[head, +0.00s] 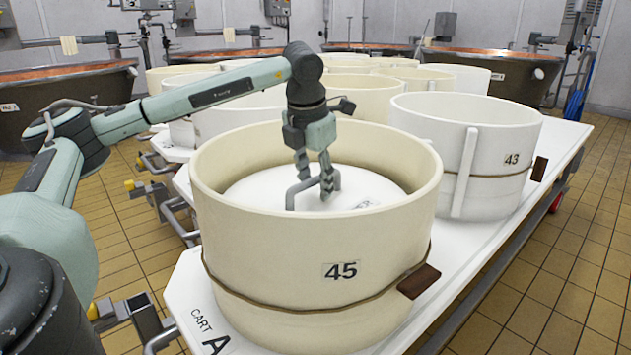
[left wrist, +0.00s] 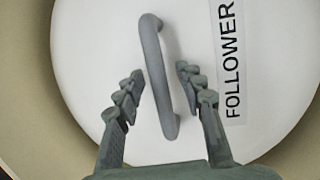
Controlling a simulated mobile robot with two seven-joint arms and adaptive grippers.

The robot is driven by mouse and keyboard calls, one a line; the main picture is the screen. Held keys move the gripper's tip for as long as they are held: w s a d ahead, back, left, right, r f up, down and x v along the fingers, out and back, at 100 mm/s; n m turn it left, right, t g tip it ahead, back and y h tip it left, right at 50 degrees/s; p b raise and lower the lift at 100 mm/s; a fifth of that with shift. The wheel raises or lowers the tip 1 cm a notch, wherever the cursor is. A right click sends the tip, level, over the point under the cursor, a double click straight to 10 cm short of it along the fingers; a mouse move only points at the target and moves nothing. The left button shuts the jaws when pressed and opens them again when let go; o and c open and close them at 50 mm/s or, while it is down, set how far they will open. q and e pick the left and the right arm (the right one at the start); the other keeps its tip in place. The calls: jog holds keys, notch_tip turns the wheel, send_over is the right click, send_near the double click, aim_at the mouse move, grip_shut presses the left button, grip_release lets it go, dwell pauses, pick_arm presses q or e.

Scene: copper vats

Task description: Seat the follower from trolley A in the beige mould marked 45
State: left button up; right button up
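The beige mould marked 45 (head: 300,262) stands upright at the near end of the cart marked A (head: 190,290). The follower (head: 375,187), a white disc with a grey bar handle, lies inside the mould, below its rim, and looks about level. The left wrist view shows its FOLLOWER label and white face (left wrist: 95,60). My left gripper (head: 314,178) is over the follower at its handle. In the left wrist view the gripper (left wrist: 158,75) is open, one finger each side of the handle (left wrist: 160,85), with gaps showing. The disc's lower edge is hidden. My right gripper is not in view.
A white mould marked 43 (head: 460,150) stands just behind and right of mould 45. Several more white and beige moulds crowd the cart behind. Copper vats (head: 490,75) line the back. Tiled floor is free at the right (head: 560,290).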

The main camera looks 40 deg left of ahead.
pick_arm(q)
jog(key=v, duration=1.2)
